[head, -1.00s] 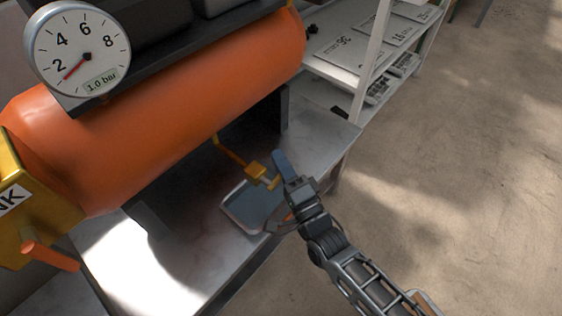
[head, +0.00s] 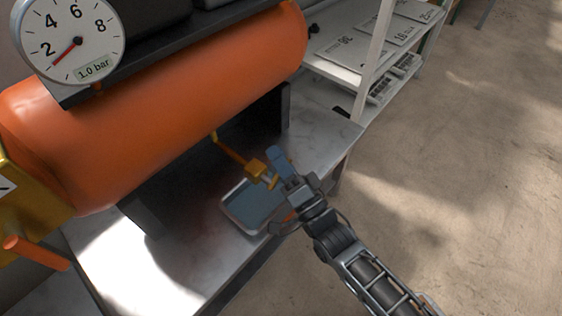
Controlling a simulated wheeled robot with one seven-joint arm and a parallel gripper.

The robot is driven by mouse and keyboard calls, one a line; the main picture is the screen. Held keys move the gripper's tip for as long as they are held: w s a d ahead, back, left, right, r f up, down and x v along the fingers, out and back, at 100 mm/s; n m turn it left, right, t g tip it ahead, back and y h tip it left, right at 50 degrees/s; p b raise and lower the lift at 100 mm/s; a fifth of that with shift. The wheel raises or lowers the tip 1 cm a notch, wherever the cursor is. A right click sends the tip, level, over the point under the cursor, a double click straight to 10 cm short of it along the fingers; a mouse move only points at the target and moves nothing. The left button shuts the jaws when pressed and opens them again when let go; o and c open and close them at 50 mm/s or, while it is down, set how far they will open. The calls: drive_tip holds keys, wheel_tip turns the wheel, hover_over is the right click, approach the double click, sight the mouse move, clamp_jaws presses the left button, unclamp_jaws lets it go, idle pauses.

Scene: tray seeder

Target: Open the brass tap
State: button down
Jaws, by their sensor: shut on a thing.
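The brass tap (head: 256,168) sits at the end of a thin brass pipe (head: 228,148) that comes out from under the orange tank (head: 170,110). A blue lever handle (head: 277,155) stands at the tap's outer end. My gripper (head: 284,172) is at the tap from the right, shut on the blue handle. Its fingers are small here and partly hide the handle's lower part. A shallow tray (head: 229,219) lies on the metal bench just below the tap.
A round gauge (head: 72,40) above the tank reads 1.0 bar. The metal bench (head: 325,140) carries the tank on dark supports. A brass block with an orange handle (head: 36,252) is at lower left. White shelves (head: 345,75) stand behind; the floor at right is clear.

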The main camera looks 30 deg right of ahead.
sight(266, 180)
drive_tip(key=shift+s+a+r+n+g+y+p, duration=0.55)
drive_tip(key=shift+n+y, duration=1)
drive_tip(key=shift+n, duration=1.3)
drive_tip(key=shift+w+a+r+n+g+y+b, duration=0.1)
drive_tip(key=shift+a+n+g+y, duration=0.2)
drive_tip(key=shift+a+n+y, duration=1.75)
drive_tip(key=shift+s+d+r+n+g+y+p, duration=0.4)
drive_tip(key=shift+n+y, duration=0.6)
drive_tip(key=shift+n, duration=2.7)
drive_tip(key=shift+w+f, duration=0.15)
drive_tip(key=c, duration=1.1)
unclamp_jaws()
drive_tip(key=shift+d, duration=0.1)
drive_tip(key=v, duration=0.7)
drive_tip(key=shift+s+d, duration=0.2)
drive_tip(key=shift+s, duration=0.1)
